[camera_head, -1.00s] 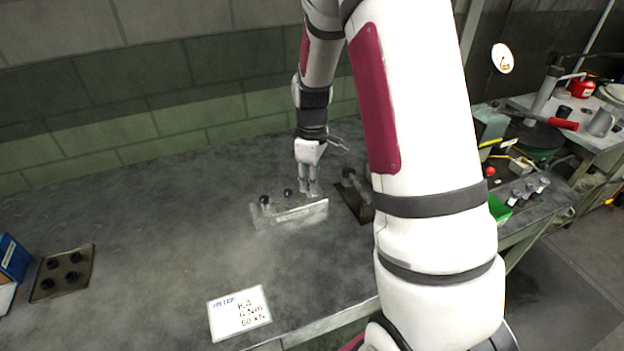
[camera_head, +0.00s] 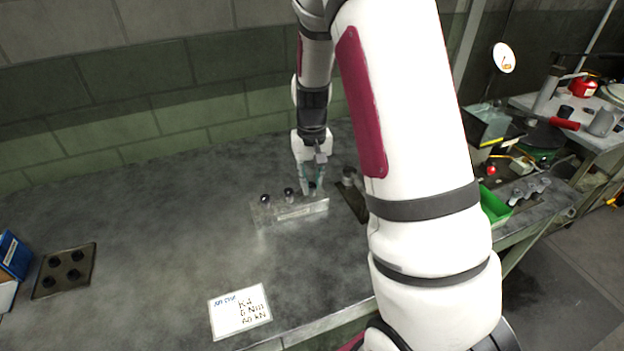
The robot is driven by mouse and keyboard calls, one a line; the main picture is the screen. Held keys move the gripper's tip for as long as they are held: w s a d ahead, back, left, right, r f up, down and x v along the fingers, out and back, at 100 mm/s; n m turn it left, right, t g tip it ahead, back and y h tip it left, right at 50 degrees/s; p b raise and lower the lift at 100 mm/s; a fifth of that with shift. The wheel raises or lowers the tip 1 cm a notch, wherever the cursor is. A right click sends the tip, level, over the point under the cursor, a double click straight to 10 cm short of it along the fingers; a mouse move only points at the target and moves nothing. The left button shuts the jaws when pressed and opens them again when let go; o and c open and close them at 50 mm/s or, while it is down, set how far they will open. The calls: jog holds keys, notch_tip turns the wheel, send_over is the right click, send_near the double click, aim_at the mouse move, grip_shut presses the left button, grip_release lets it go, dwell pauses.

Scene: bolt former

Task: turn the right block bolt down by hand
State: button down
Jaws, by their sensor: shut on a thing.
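A pale metal block (camera_head: 290,211) stands on the grey bench. Dark-headed bolts stand along its top: a left bolt (camera_head: 265,199), a middle bolt (camera_head: 289,193) and a right bolt (camera_head: 312,187). My gripper (camera_head: 312,186) points down at the block's right end, with its fingers around the right bolt's head and shut on it. The fingers hide part of this bolt, and its thread cannot be seen.
A dark plate (camera_head: 352,198) with a dark part on it is just right of the block, partly behind my arm. A dark tray with several round parts (camera_head: 64,271) lies at the left. A white card (camera_head: 240,311) lies in front. The bench between is clear.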

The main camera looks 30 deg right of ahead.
aim_at(310, 185)
jog(key=m, duration=0.6)
jog(key=shift+w+a+r, duration=0.1)
jog(key=shift+w, duration=0.05)
jog(key=m+p, duration=0.1)
jog(key=m, duration=0.5)
jog(key=shift+w+m, duration=0.1)
jog(key=shift+m, duration=0.2)
jog(key=c, duration=1.4)
grip_release()
jog(key=shift+c, duration=0.2)
jog(key=shift+r, duration=0.1)
notch_tip(310, 185, up, 12)
